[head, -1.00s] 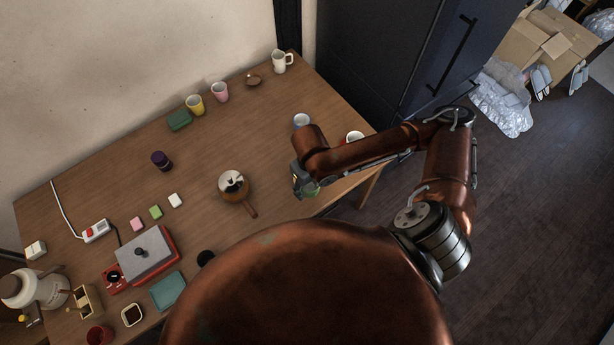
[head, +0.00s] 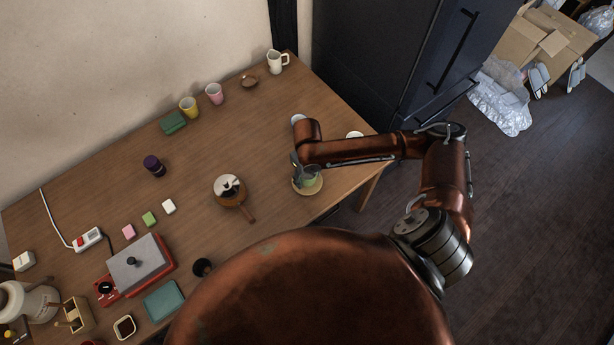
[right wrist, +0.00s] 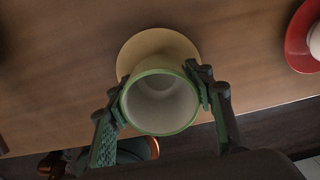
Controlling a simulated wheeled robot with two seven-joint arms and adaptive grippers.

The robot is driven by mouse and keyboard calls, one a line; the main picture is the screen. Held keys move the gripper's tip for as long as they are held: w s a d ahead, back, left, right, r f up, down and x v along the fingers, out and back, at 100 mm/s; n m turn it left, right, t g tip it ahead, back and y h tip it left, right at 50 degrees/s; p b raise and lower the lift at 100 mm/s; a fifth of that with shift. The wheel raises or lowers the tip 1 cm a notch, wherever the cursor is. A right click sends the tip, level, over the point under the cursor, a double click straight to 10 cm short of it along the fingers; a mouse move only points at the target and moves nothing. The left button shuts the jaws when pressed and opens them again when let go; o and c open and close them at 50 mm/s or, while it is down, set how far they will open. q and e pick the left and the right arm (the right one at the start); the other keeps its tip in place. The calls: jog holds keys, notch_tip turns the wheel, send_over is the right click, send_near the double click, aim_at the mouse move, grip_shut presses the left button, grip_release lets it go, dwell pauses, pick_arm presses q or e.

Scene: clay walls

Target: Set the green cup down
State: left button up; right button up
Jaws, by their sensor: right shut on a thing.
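The green cup (head: 312,178) is in my right gripper (head: 304,174), near the table's front right edge. The right wrist view looks into the cup (right wrist: 160,104), which has a green rim and pale, empty inside. The fingers of the right gripper (right wrist: 161,98) close on its two sides. A cream-yellow saucer (head: 301,190) lies under the cup on the table; its far part (right wrist: 155,42) shows beyond the cup in the wrist view. I cannot tell whether the cup touches the saucer. My left gripper is not in view.
A red saucer (right wrist: 295,48) with a white cup stands to the right in the wrist view. A pot with a wooden handle (head: 229,188) stands left of the gripper. Pink (head: 214,93) and yellow (head: 189,106) cups stand at the back. The table's middle is mostly clear.

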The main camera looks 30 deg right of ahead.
jog(key=shift+f, duration=0.15)
jog(key=o, duration=1.2)
jog(key=shift+o, duration=0.2)
notch_tip(320, 180, up, 12)
jog(key=p, duration=0.2)
